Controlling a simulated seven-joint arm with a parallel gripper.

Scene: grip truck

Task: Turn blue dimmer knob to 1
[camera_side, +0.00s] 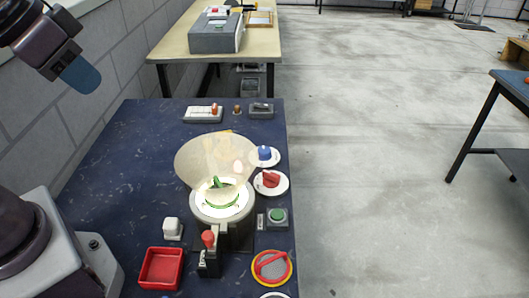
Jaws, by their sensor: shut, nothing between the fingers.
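The blue dimmer knob (264,153) sits on a round white dial plate (255,162) near the right edge of the dark blue table. Its dial marks are too small to read. My gripper (82,78) is at the upper left, high above and far to the left of the knob. Its blue-tipped end points down and right, looks shut, and touches nothing.
A red knob (270,180) on its own dial stands just in front of the blue one. A pale translucent disc (195,158) and a round device (222,212) are to the left. A red tray (161,268) and a green button (277,215) are nearer. The table's left rear area is clear.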

